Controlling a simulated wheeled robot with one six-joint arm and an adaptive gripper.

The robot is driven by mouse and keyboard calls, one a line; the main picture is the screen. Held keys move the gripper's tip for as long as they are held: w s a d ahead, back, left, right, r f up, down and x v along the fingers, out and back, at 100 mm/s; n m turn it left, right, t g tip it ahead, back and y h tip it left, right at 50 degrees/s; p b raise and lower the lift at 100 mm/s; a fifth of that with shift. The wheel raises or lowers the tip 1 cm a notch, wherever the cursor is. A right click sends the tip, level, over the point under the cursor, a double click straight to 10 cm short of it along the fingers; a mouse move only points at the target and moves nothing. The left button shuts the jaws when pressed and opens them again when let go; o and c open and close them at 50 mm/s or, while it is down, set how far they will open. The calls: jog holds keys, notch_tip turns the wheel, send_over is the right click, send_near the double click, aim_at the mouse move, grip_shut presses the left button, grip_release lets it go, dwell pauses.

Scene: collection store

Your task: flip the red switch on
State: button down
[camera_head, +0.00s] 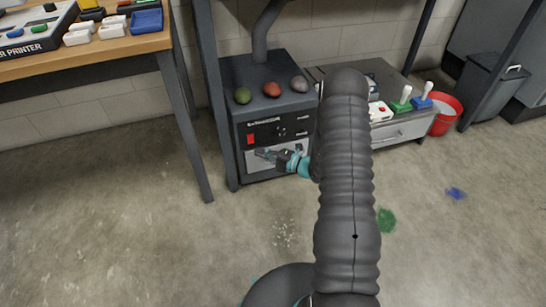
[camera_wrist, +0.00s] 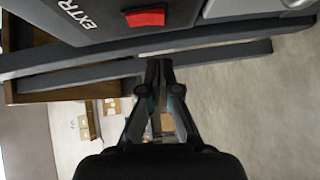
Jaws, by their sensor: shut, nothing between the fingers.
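The red switch (camera_head: 250,139) is on the left of the dark front panel of a box-shaped machine (camera_head: 243,171). In the wrist view the red switch (camera_wrist: 145,18) shows large at the top edge, beside white lettering. My gripper (camera_head: 262,153) is in front of the machine, just below and right of the switch in the head view. In the wrist view my gripper (camera_wrist: 159,66) has its fingertips together, empty, with a visible gap between them and the switch. Whether the switch is on or off I cannot tell.
Green, red and grey lumps (camera_head: 272,90) lie on the machine's top, near a dark pipe (camera_head: 262,40). A wooden table (camera_head: 90,55) stands at left. A low cabinet (camera_head: 400,132) with levers and a red bucket (camera_head: 446,112) are at right. The front floor is mostly clear.

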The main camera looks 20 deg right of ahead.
jog(key=shift+w+a+f, duration=0.15)
jog(key=shift+w, duration=1)
jog(key=shift+w+a+f, duration=0.1)
jog(key=shift+w, duration=1)
jog(key=shift+f, duration=0.1)
jog(key=shift+w+f+b, duration=0.1)
jog(key=shift+f+b, duration=0.05)
jog(key=shift+b, duration=0.4)
jog(key=shift+r, duration=0.2)
send_near(249, 143)
jog(key=s+d+f, duration=0.2)
jog(key=s, duration=0.4)
jog(key=shift+s+d+p, duration=0.25)
jog(key=shift+p, duration=0.15)
